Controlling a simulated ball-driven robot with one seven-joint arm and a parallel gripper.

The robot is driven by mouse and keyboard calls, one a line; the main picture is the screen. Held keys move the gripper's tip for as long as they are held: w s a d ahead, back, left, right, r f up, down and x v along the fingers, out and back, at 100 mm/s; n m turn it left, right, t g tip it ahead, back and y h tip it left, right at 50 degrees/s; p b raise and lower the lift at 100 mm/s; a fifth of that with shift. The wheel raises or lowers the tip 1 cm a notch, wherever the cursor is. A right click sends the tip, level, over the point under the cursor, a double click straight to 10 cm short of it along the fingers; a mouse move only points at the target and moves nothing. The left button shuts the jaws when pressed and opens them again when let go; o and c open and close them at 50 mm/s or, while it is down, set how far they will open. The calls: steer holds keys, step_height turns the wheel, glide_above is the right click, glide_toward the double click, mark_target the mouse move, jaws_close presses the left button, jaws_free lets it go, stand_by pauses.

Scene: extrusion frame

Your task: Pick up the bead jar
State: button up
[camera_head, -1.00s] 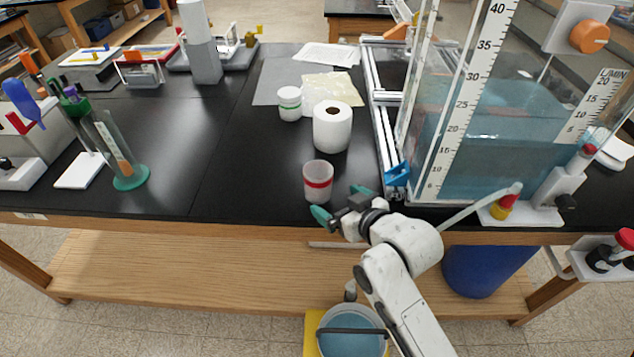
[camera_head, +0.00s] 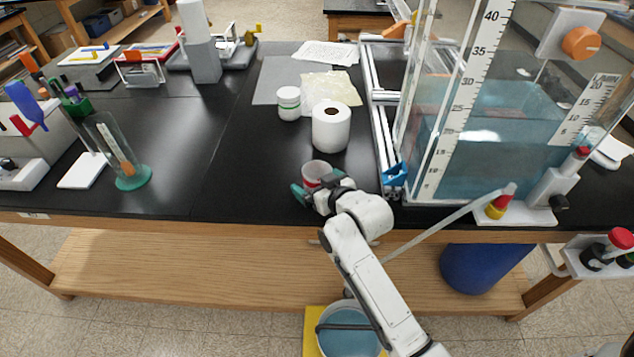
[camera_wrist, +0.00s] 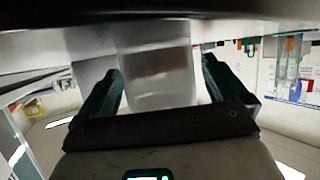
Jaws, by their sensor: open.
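A small translucent jar with a red band (camera_head: 316,168), which looks like the bead jar, stands upright on the black bench near its front edge. It also fills the middle of the wrist view (camera_wrist: 157,72), with its band showing as a dull reddish stripe. My gripper (camera_head: 320,183) is open at the jar's near side, hiding its lower part in the head view. In the wrist view the green fingers (camera_wrist: 160,85) stand on either side of the jar. I cannot tell whether either finger touches it.
A clear water tank with a metal frame (camera_head: 384,140) is to the right. The bench to the left (camera_head: 230,165) is clear.

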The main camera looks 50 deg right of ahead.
steer(key=shift+f, duration=0.1)
steer(key=c, duration=1.1)
